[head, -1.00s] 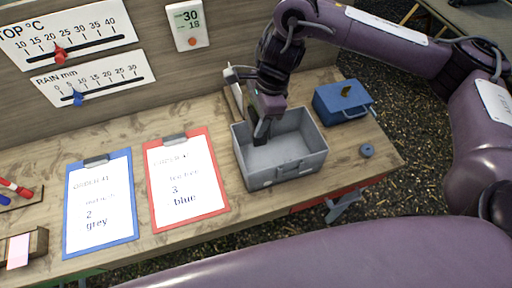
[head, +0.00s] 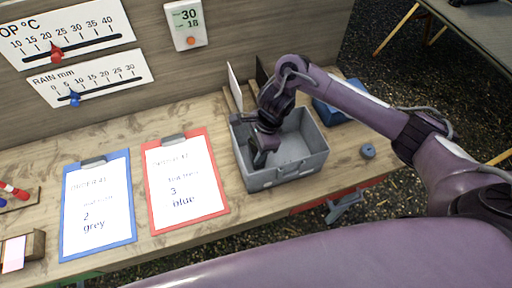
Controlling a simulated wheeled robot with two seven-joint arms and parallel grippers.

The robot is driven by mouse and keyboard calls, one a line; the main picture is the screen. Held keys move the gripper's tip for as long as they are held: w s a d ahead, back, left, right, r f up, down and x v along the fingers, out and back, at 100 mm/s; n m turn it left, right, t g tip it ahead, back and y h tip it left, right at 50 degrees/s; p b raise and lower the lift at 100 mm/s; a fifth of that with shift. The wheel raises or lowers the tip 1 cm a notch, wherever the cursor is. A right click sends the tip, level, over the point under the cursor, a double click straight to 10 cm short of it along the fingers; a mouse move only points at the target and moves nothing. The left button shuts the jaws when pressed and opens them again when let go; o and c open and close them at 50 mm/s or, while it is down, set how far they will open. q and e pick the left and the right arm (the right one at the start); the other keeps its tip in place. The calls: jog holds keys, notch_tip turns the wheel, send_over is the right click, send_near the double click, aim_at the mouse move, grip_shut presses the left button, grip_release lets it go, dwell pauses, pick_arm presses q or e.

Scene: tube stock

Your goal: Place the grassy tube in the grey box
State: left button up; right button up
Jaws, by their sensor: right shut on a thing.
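The grey box (head: 290,172) is an open-topped case with a front latch, standing on the wooden bench right of the clipboards. My right gripper (head: 260,158) points down inside it, near its left wall. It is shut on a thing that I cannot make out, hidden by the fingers. I cannot pick out a grassy tube anywhere in the head view. My left gripper is not in view.
A blue box (head: 326,116) stands behind my right arm, partly hidden. A grey-blue ring (head: 368,151) lies to the right. Blue (head: 98,205) and red (head: 187,182) clipboards lie to the left. A thin white panel (head: 236,88) stands behind the grey box.

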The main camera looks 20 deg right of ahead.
jog(key=shift+r, duration=0.1)
jog(key=o, duration=1.1)
jog(key=v, duration=1.2)
